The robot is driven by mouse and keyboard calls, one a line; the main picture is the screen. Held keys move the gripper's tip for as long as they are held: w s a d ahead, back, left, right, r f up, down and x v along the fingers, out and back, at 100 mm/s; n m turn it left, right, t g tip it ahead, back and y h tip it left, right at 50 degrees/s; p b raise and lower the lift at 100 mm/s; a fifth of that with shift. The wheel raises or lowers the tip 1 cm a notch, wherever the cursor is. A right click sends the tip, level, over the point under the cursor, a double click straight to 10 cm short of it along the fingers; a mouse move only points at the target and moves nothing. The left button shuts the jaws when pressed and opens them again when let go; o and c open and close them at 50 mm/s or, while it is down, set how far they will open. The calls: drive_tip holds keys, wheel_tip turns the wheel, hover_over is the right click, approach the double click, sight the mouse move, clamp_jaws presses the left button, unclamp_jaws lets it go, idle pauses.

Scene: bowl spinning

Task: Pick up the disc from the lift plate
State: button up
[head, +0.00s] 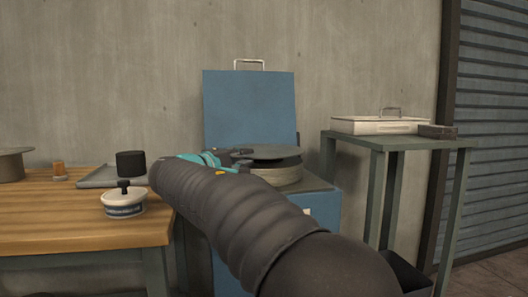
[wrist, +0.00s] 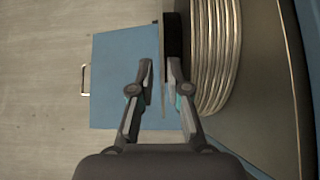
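The flat grey-green disc (head: 278,152) lies level above a pale ringed cylinder (head: 278,177) on the blue cabinet. A dark part (head: 275,163) sits under the disc, possibly the lift plate; I cannot tell for sure. In the wrist view the disc (wrist: 162,85) shows edge-on as a thin strip, with the dark part (wrist: 172,35) and the ringed cylinder (wrist: 217,60) to its right. My gripper (wrist: 161,68) is open, one finger on each side of the disc's edge, with a visible gap on the left side. In the head view my gripper (head: 240,153) is at the disc's left edge.
The cabinet's blue lid (head: 248,105) stands upright behind the disc. A wooden table (head: 70,225) at left holds a white pot-like item (head: 124,203) and a grey tray (head: 98,177). A green stand (head: 400,141) at right holds a lidded box (head: 375,126).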

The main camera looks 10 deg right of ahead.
sight(254, 155)
drive_tip(key=x, duration=0.4)
drive_tip(key=shift+w+d+f, duration=0.1)
drive_tip(key=shift+w, duration=0.15)
clamp_jaws()
